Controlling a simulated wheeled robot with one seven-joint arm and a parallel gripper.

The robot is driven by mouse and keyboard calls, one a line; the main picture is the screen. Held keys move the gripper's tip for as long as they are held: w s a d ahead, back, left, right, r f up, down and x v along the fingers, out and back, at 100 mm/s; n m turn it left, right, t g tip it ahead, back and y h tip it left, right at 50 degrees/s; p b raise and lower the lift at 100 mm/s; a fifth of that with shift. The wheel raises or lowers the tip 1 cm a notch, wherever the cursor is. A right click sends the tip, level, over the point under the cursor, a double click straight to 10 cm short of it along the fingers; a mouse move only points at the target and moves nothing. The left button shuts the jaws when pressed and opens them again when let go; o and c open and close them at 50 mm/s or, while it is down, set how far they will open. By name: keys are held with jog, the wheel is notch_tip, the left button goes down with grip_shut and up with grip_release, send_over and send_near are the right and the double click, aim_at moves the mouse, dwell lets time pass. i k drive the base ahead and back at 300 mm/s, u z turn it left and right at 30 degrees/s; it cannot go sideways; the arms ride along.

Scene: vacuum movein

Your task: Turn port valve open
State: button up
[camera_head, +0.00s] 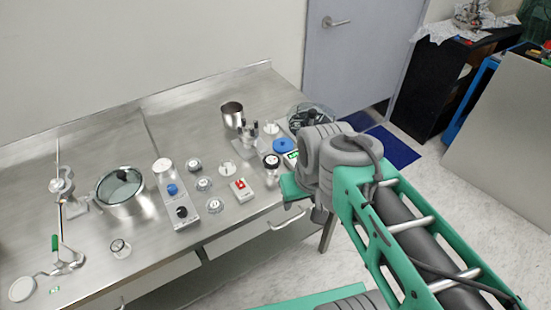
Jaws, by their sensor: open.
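I cannot tell for sure which fitting is the port valve. A metal fitting with an upright green handle (55,242) lies at the counter's front left. My gripper (294,187) is at the counter's front right edge, just in front of these two knobs. It is open. Its fingertips are small and partly hidden by my wrist, and I see nothing held.
The steel counter (105,150) also holds a glass-lidded pot (121,190), a control box with blue and black knobs (176,195), a red-button box (241,190), several gauge-like discs and a steel cup (232,115). Drawer handles (287,219) stick out in front. Bare counter lies at the back.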

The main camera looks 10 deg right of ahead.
aim_at(271, 161)
jog(key=k, duration=0.45)
jog(key=u, duration=1.55)
jog(key=i, duration=0.9)
jog(key=z, duration=2.1)
